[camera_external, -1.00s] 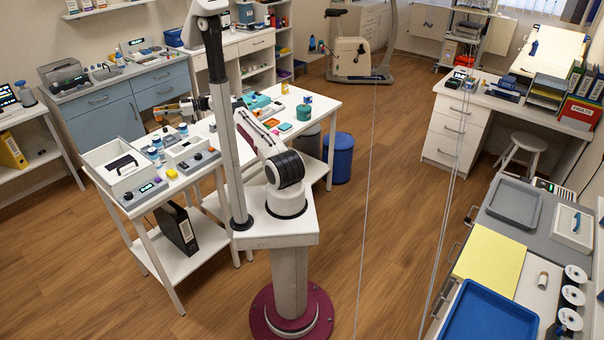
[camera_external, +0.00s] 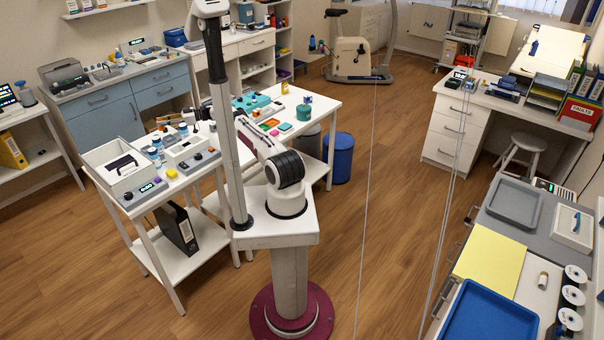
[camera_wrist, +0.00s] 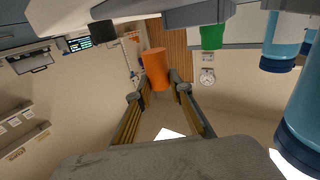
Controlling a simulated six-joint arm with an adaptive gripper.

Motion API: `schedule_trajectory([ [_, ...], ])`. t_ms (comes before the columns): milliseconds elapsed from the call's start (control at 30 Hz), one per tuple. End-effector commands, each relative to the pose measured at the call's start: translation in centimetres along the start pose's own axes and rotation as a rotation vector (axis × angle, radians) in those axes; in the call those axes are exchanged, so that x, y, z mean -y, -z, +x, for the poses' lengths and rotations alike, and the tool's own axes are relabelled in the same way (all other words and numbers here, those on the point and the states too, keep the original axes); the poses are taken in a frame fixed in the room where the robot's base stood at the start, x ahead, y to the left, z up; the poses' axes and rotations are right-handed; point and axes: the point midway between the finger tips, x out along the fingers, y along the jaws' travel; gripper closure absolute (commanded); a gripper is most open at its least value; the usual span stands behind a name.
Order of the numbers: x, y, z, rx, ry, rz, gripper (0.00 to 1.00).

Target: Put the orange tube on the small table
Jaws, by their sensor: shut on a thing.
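The orange tube (camera_wrist: 156,68) is between the two fingers of my gripper (camera_wrist: 159,91) in the wrist view, and the fingers are closed on it. The wrist picture is upside down, with the furniture along its top edge. In the external view my gripper is largely hidden behind my own mast and arm, and I cannot make out the tube clearly there. A small white table (camera_external: 188,178) stands at the left of my base, with devices, small jars and a lower shelf. Whether the tube touches any surface cannot be told.
A white box (camera_external: 118,172) and several devices take up much of the small table's top. A longer white table (camera_external: 318,97) with coloured containers stands behind my arm. In the wrist view a green cup (camera_wrist: 211,37) and blue bottles (camera_wrist: 284,40) are close by on the right.

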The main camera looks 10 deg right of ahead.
Motion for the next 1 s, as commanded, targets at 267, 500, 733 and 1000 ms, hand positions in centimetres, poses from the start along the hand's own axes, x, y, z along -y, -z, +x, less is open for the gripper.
schedule_trajectory([
  [267, 0.0, -0.5, 0.0, 0.0, 0.0, -0.001, 0.97],
  [500, 0.0, -0.6, 0.0, 0.0, 0.0, 0.0, 0.97],
  [733, 0.1, -2.2, 0.0, 0.0, 0.0, 0.0, 0.97],
  [1000, 0.1, -3.9, 0.0, 0.001, 0.0, 0.0, 0.97],
])
